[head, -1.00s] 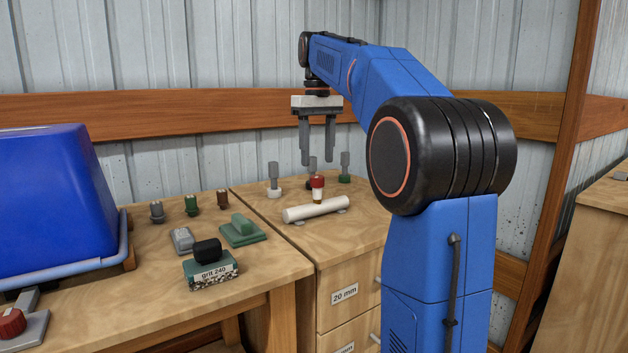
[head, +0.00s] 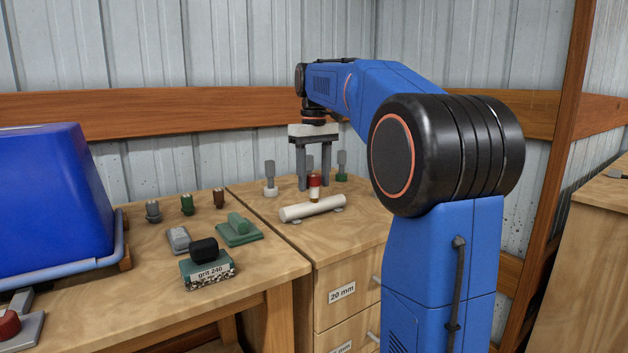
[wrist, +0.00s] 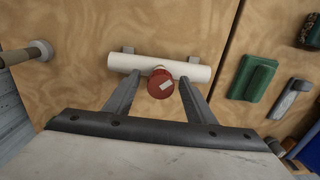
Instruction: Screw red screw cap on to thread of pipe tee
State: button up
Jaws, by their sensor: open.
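The red screw cap (head: 314,180) sits on top of the brass-coloured stub of the white pipe tee (head: 292,213). The tee lies on the wooden cabinet top, its stub pointing up. In the wrist view the open fingers (wrist: 156,84) stand on either side of the cap, with gaps visible. Whether the cap is threaded down cannot be told.
Grey-handled tools with a white base (head: 270,190) and a green base (head: 341,177) stand near the tee. On the left bench are a grit 240 block (head: 208,272), a green block (head: 239,230) and a large blue bin (head: 50,195). The cabinet's front right top is clear.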

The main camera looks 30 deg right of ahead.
jog(key=shift+f, duration=0.15)
jog(key=n, duration=1)
jog(key=shift+n, duration=1)
jog(key=n, duration=1)
